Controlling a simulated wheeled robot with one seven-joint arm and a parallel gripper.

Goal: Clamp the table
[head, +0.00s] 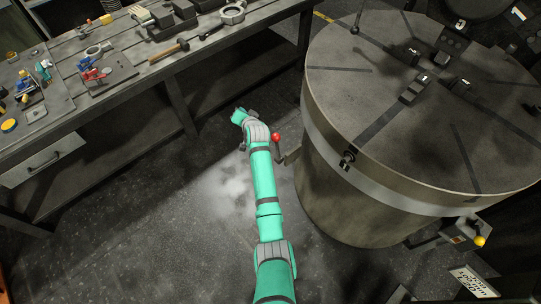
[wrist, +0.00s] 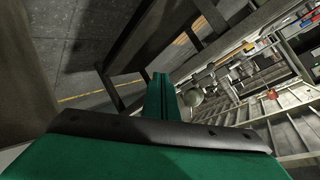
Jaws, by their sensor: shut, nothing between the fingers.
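The round table (head: 345,105) is a large grey drum with dark slots on its top and a pale band around its side. A lever (head: 290,156) with a red ball knob (head: 277,137) sticks out from the drum's left side. My gripper (head: 239,116) is left of and beyond the red knob, apart from it in the picture. It is shut and empty. Its closed fingers (wrist: 162,94) show in the wrist view, pointing away from the camera. The red-knobbed lever cannot be made out in the wrist view.
A workbench (head: 170,68) with tools and parts stands at the left and back. Black numbered blocks (head: 416,89) sit on the drum. A yellow knob (head: 479,240) is on a box at lower right. Floor (head: 150,220) left of my arm is clear.

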